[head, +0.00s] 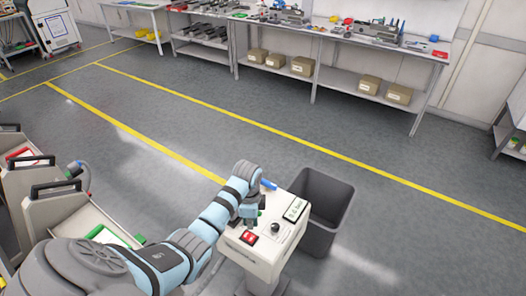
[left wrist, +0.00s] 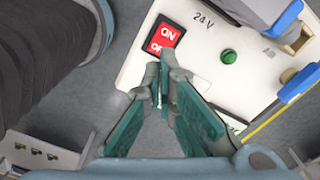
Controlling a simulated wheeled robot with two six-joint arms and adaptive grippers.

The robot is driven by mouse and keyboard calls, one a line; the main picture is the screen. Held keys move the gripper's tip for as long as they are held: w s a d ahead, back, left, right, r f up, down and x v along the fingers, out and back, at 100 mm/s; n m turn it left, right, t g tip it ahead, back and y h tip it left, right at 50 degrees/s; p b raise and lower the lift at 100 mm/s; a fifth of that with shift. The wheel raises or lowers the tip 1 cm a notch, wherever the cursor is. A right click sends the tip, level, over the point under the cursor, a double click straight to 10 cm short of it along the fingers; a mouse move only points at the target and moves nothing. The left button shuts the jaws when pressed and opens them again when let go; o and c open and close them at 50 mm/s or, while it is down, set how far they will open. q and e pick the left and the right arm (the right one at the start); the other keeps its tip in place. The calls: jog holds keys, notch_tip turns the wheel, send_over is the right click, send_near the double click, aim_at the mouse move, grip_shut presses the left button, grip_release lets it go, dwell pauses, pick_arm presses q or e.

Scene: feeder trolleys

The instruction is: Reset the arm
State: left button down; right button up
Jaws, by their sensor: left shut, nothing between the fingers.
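My left arm reaches from the lower left over a white control box (head: 262,262). My left gripper (head: 250,221) hangs just above the box top, near a red ON/OFF switch (head: 248,239). In the left wrist view, the gripper's fingertips (left wrist: 164,76) are together with nothing between them. The red switch (left wrist: 165,38) lies just beyond the tips on the white panel (left wrist: 135,72). I cannot tell whether the tips touch the panel. A green button (left wrist: 229,57) sits to the right. My right gripper is not in view.
A dark grey bin (head: 326,195) stands right beside the box. Trolleys (head: 62,214) with black handles stand at the left. Workbenches (head: 345,39) with tools and cartons line the back wall. The grey floor with yellow lines between is clear.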

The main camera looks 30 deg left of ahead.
pick_arm(q)
jog(key=s+d+f+n+t, duration=0.2)
jog(key=s+d+n, duration=0.3)
jog(key=s, duration=0.6)
jog(key=s+d+r+n+t, duration=0.25)
jog(key=s+r+n, duration=0.4)
jog(key=s, duration=0.45)
notch_tip(320, 180, down, 25)
jog(key=s+a+g+b, duration=0.2)
jog(key=b, duration=0.2)
jog(key=s+f+g+b, duration=0.1)
jog(key=s+f, duration=1.2)
jog(key=shift+y+b, duration=0.4)
